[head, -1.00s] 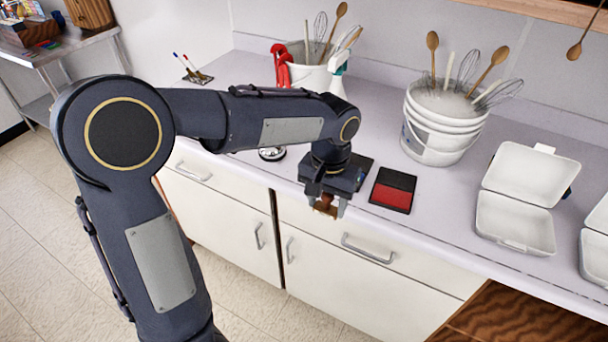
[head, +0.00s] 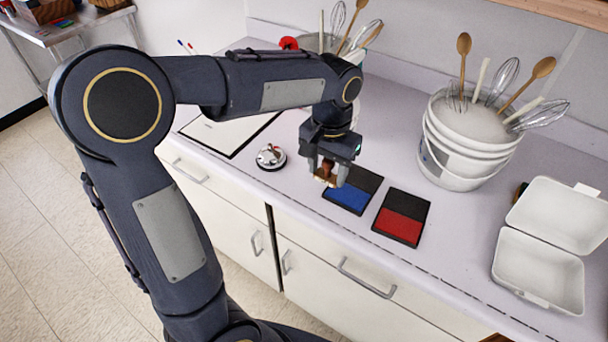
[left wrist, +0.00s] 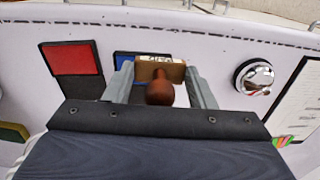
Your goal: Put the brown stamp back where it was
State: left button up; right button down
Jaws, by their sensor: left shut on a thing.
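The brown stamp (head: 325,174) is between the fingers of my left gripper (head: 326,176) in the head view. In the left wrist view its reddish-brown knob handle (left wrist: 160,88) and light wooden block (left wrist: 160,71) show between the two grey fingers. The left gripper is shut on it and holds it over the counter, at the left edge of the blue ink pad (head: 348,197). The red ink pad (head: 402,217) lies open to the right of the blue one. The stamp's underside is hidden. My right gripper is not in view.
A silver bell (head: 271,157) and a white sheet on a dark board (head: 228,132) lie to the left. A white bucket of whisks and spoons (head: 465,140) stands behind the pads. An open white box (head: 540,270) is at the right. The counter's front edge is close.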

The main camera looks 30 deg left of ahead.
pick_arm(q)
jog(key=p, duration=0.1)
send_over(303, 188)
notch_tip(303, 188, down, 7)
jog(key=shift+s+d+f, duration=0.1)
jog(key=shift+a+f, duration=0.2)
jog(key=shift+f, duration=1.55)
jog(key=shift+f, duration=0.25)
jog(key=o, duration=0.8)
jog(key=shift+r, duration=0.15)
